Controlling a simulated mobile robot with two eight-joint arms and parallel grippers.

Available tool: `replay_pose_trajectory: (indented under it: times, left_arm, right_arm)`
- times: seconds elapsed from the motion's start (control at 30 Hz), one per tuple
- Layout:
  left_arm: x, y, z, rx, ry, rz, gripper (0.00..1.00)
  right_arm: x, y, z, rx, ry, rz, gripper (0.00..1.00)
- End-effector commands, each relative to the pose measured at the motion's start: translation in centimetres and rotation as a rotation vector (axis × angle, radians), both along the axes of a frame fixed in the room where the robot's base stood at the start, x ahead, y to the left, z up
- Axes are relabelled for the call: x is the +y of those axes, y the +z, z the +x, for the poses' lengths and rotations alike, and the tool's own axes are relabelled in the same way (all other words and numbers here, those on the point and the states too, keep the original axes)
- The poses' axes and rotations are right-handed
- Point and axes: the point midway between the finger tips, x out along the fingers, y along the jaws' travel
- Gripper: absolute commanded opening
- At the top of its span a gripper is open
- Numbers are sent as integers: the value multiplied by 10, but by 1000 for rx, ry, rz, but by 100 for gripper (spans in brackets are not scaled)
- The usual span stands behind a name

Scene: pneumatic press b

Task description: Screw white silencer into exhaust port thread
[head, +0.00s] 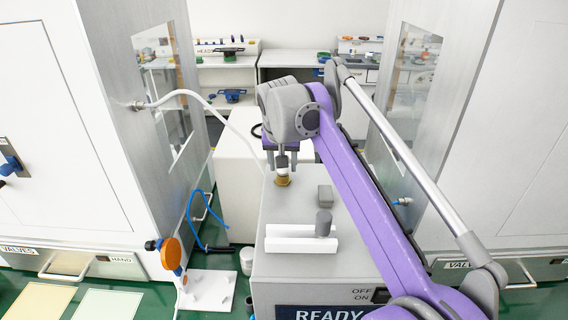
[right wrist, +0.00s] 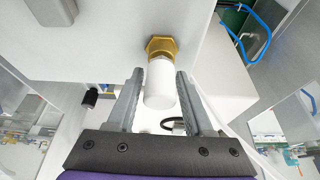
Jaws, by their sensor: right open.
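The white silencer (right wrist: 160,85) is a short white cylinder in the right wrist view. Its far end meets the brass hex fitting of the exhaust port (right wrist: 161,46), and the two look in line. How deep the thread is engaged is hidden. My right gripper (right wrist: 160,74) is open, with one finger on each side of the silencer and a visible gap to each. In the head view the right gripper (head: 281,164) points down over the brass port (head: 283,181) on top of the grey press housing (head: 285,215). My left gripper is not in view.
A grey block (head: 325,194), a grey cylinder (head: 324,222) and white bars (head: 300,245) stand on the housing near the port. A white hose (head: 210,100) arcs from the left cabinet. An orange-knobbed stand (head: 171,253) is at the lower left.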

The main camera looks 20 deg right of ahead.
Motion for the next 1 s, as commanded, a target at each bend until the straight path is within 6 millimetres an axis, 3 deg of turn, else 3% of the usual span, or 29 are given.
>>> replay_pose_trajectory:
  times: [0.63,1.0]
  left_arm:
    - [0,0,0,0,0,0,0]
    - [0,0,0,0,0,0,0]
  right_arm:
    - [9,0,1,-2,741,2,51]
    - [12,0,1,0,833,0,50]
